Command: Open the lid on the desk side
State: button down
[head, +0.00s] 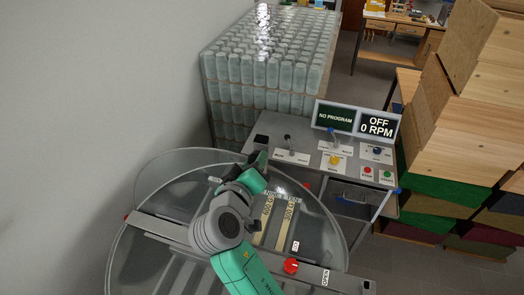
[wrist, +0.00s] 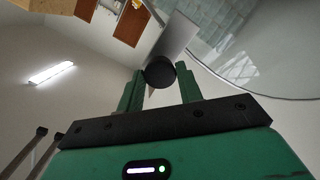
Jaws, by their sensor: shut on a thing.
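The round tank (head: 118,262) stands in the foreground of the head view, with a grey bar (head: 165,230) across its top. A clear, pale lid (head: 165,178) shows at its far side; it also fills the upper right of the wrist view (wrist: 262,50). How far the lid is raised, I cannot tell. My gripper (head: 257,162) is at the tank's far edge, beside the desk (head: 262,128). In the wrist view its fingers are shut on a round black knob (wrist: 160,72). The knob is hidden in the head view.
The desk carries levers, buttons and a display (head: 357,120) reading OFF, 0 RPM. Stacked glass jars (head: 265,70) stand behind the desk. Wooden boxes (head: 470,120) are piled at right. A wall is close on the left.

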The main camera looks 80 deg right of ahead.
jog(key=f+b+v, duration=0.1)
jog(key=v, duration=0.6)
jog(key=shift+a+f+h, duration=0.35)
jog(key=shift+f+h, duration=0.05)
jog(key=shift+f, duration=0.05)
jog(key=c, duration=0.9)
grip_release()
jog(key=shift+c, duration=0.2)
jog(key=w+a+r+b, duration=0.1)
jog(key=a, duration=0.6)
jog(key=shift+a+b, duration=0.3)
jog(key=shift+a, duration=0.05)
jog(key=shift+w+r, duration=0.1)
jog(key=shift+w, duration=0.05)
